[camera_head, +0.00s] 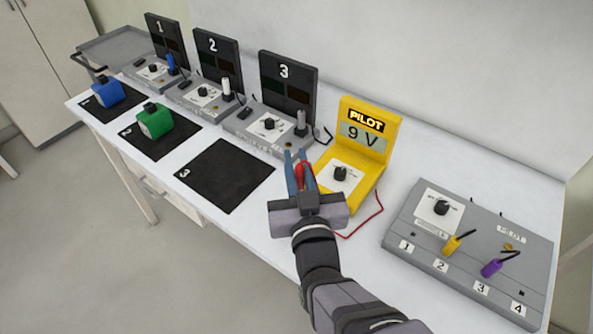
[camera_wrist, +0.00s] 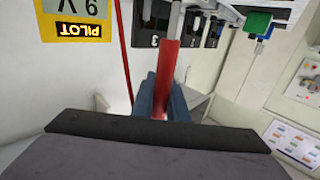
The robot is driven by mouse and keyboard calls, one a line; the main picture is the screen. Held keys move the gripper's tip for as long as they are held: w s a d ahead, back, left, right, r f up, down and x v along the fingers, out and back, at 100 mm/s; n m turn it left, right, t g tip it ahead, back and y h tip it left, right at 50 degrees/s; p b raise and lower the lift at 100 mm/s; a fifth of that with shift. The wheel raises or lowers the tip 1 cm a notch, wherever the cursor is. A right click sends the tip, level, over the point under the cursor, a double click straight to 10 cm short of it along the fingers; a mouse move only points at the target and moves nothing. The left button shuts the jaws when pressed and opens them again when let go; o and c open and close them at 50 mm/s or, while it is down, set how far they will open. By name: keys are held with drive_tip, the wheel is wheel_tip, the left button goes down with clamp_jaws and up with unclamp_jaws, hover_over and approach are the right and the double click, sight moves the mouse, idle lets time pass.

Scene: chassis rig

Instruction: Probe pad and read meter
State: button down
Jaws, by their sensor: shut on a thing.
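My gripper (camera_head: 300,178) is shut on a red probe (camera_head: 299,174), whose red lead runs to the yellow meter. The probe also shows between the blue fingers in the wrist view (camera_wrist: 167,75). The yellow meter (camera_head: 372,148) stands right of my gripper, with "PILOT" and "9 V" on its upright face and a black knob (camera_head: 340,173) below. Part of it shows upside down in the wrist view (camera_wrist: 78,30). Three grey stations, 1 (camera_head: 153,72), 2 (camera_head: 205,96) and 3 (camera_head: 258,129), stand at the back left with dark panels. The probe tip's contact cannot be told.
A grey PILOT panel (camera_head: 470,240) with a knob, yellow and purple plugs and numbered positions lies at the right. A blue block (camera_head: 110,94) sits on mat 1, and a green block (camera_head: 154,122) on mat 2. Mat 3 (camera_head: 226,175) is empty.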

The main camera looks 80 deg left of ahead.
drive_tip(key=w+d+m+t+h+p, duration=0.15)
drive_tip(key=w+t, duration=0.25)
drive_tip(key=w, duration=0.8)
drive_tip(key=w+d+m+t, duration=0.1)
drive_tip(key=w+m+t, duration=0.2)
drive_tip(key=w, duration=0.9)
drive_tip(key=w+d+m+t+h, duration=0.1)
drive_tip(key=w+d, duration=0.3)
drive_tip(key=w, duration=0.4)
drive_tip(key=w+d+m+t+h+p, duration=0.1)
drive_tip(key=w+d+m+t, duration=0.1)
drive_tip(key=w, duration=0.6)
drive_tip(key=w+d+m+t+h+p, duration=0.1)
drive_tip(key=w+d+t, duration=0.1)
drive_tip(key=w+d, duration=0.4)
drive_tip(key=w, duration=0.2)
drive_tip(key=shift+w+t+h, duration=0.35)
drive_tip(key=shift+t, duration=0.05)
drive_tip(key=shift+f+m, duration=0.2)
drive_tip(key=shift+m, duration=0.05)
drive_tip(key=shift+f+b, duration=1.35)
drive_tip(key=shift+f, duration=1.5)
